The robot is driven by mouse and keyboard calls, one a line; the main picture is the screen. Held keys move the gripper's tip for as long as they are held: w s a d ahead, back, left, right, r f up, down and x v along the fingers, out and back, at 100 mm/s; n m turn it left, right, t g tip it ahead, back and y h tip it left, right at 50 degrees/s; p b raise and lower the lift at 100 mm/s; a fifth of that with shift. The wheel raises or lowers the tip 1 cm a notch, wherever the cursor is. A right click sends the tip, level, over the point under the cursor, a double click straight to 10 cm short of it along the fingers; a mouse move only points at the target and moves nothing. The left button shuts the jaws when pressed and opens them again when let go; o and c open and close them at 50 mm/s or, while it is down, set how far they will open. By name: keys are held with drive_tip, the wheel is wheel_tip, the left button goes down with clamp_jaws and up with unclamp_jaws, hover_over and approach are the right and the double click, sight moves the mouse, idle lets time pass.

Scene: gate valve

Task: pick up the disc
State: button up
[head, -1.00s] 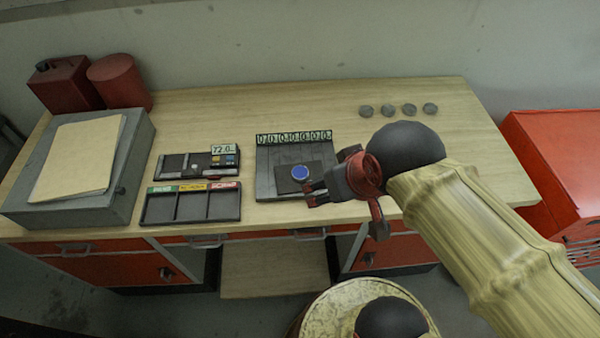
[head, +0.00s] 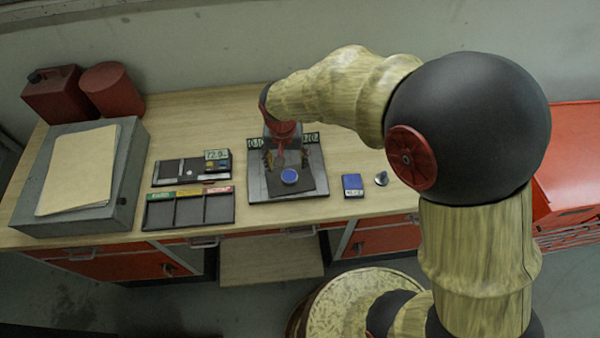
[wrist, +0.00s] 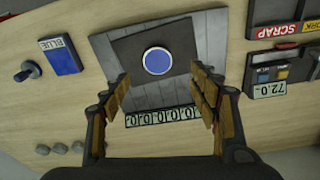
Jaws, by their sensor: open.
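The blue disc (head: 289,176) with a pale rim lies on a dark square plate (head: 304,184) on the grey slatted board. In the wrist view the disc (wrist: 157,61) lies just beyond the fingertips, roughly centred between them. My gripper (wrist: 160,76) is open and empty, its two padded fingers spread apart. In the head view my gripper (head: 286,160) points down just behind the disc, and my wrist hides part of the board's back edge. How high the fingertips are above the plate is hard to tell.
A blue labelled box (head: 352,185) and a small knobbed metal piece (head: 381,178) stand right of the board. A sorting tray (head: 188,209) and a display unit (head: 190,168) lie left. Several grey pucks (wrist: 59,147) sit behind, hidden in the head view.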

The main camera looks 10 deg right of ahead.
sight(289, 175)
drive_tip(key=shift+s+a+f, duration=0.1)
drive_tip(key=shift+f, duration=0.35)
drive_tip(key=f, duration=0.6)
drive_tip(key=shift+w+d+f+b, duration=0.2)
drive_tip(key=shift+w+d+b, duration=0.1)
drive_tip(key=shift+w+d, duration=0.1)
drive_tip(key=shift+w+f, duration=0.1)
drive_tip(key=shift+f, duration=0.2)
drive_tip(key=shift+c, duration=1)
drive_tip(key=c, duration=1.4)
